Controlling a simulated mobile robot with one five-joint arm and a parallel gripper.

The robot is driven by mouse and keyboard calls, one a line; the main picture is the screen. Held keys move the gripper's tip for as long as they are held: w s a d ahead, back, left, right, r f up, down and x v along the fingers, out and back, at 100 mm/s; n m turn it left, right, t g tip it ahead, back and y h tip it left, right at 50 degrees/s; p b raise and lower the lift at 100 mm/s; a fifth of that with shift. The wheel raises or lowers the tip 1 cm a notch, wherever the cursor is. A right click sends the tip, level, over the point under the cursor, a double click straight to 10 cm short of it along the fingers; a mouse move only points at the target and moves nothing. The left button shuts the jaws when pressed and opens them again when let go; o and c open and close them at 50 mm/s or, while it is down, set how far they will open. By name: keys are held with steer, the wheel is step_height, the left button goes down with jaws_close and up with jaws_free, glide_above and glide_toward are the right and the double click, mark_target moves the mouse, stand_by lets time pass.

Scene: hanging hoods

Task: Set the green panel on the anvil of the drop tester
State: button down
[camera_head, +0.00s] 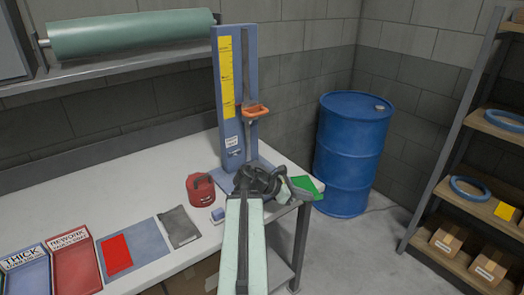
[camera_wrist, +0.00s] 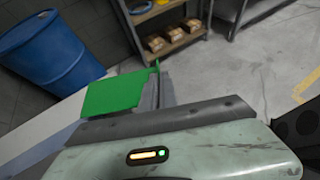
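The green panel (camera_head: 305,187) is at the tip of my gripper (camera_head: 288,187), by the right end of the bench. My gripper is shut on the panel by one edge. In the wrist view, the panel (camera_wrist: 112,93) juts left from the grey fingers (camera_wrist: 158,90). The drop tester (camera_head: 218,95) stands upright on the bench. It has a blue column, a yellow scale and an orange-handled carriage (camera_head: 256,112) partway up. Its blue base (camera_head: 226,182) is partly hidden behind my arm, and I cannot make out the anvil. The panel is to the right of this base.
A red rounded object (camera_head: 200,189) and a small blue block (camera_head: 217,215) sit left of my arm. A red panel (camera_head: 116,254), a grey piece (camera_head: 180,227) and labelled trays (camera_head: 72,262) lie further left. A blue drum (camera_head: 352,150) stands beyond the bench end.

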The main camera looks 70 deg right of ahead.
steer(key=w+d+r+n+t+h+p, duration=0.25)
steer(key=w+r+p, duration=0.25)
steer(key=w, duration=0.4)
steer(key=w+d+r+n+t+h+p, duration=0.15)
steer(key=w+d+r+p, duration=0.3)
steer(key=w, duration=0.45)
steer(key=shift+n, duration=0.3)
steer(key=f+b, duration=1)
steer(key=b, duration=0.1)
steer(key=shift+s+a+f, duration=0.2)
steer(key=shift+s+f, duration=0.05)
steer(key=shift+r, duration=0.1)
steer(key=shift+w, duration=0.1)
steer(key=shift+f+b, duration=0.7)
steer(key=shift+b, duration=0.15)
steer(key=c, duration=1.6)
jaws_free()
steer(key=shift+r, duration=0.1)
steer(key=shift+o, duration=0.2)
steer(key=shift+a, duration=0.1)
